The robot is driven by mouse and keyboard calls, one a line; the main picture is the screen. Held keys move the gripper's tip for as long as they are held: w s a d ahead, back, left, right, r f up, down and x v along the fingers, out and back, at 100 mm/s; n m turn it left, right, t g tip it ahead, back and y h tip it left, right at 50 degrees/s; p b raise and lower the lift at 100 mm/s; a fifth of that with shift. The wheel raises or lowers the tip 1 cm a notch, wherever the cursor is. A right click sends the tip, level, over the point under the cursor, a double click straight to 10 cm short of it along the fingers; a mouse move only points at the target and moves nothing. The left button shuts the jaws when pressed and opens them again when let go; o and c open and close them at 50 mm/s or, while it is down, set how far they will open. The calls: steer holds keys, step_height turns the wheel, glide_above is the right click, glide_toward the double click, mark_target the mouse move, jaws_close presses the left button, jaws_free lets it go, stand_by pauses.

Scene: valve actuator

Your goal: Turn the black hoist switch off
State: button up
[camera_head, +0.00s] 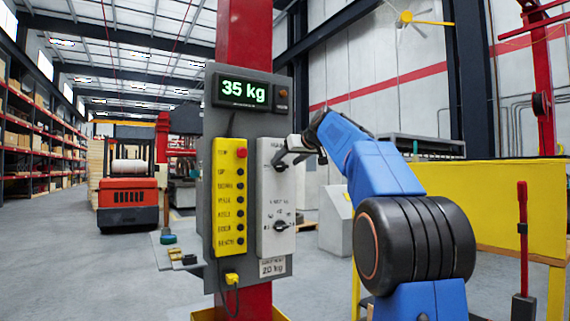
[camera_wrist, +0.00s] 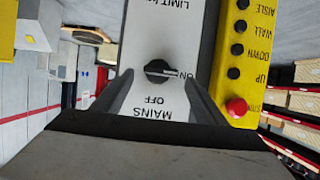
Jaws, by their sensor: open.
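The black rotary switch (camera_wrist: 158,70) sits on a white panel (camera_wrist: 143,25) and shows upside down in the wrist view, by the words MAINS, OFF and ON. Its pale pointer mark faces ON. In the head view this upper switch (camera_head: 281,168) is partly hidden by my gripper. My gripper (camera_wrist: 160,82) is open, with one finger on each side of the switch; I cannot tell whether they touch it. In the head view my gripper (camera_head: 279,158) is close to the panel's upper part, reaching in from the right.
A second black knob (camera_head: 280,226) is lower on the white panel. A yellow button box (camera_head: 229,198) with a red button (camera_head: 241,153) stands close to its left. A display (camera_head: 242,92) above reads 35 kg. A red column (camera_head: 245,35) carries the board.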

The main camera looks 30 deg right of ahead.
steer(key=shift+x, duration=0.95)
steer(key=c, duration=1.1)
steer(key=shift+o, duration=0.2)
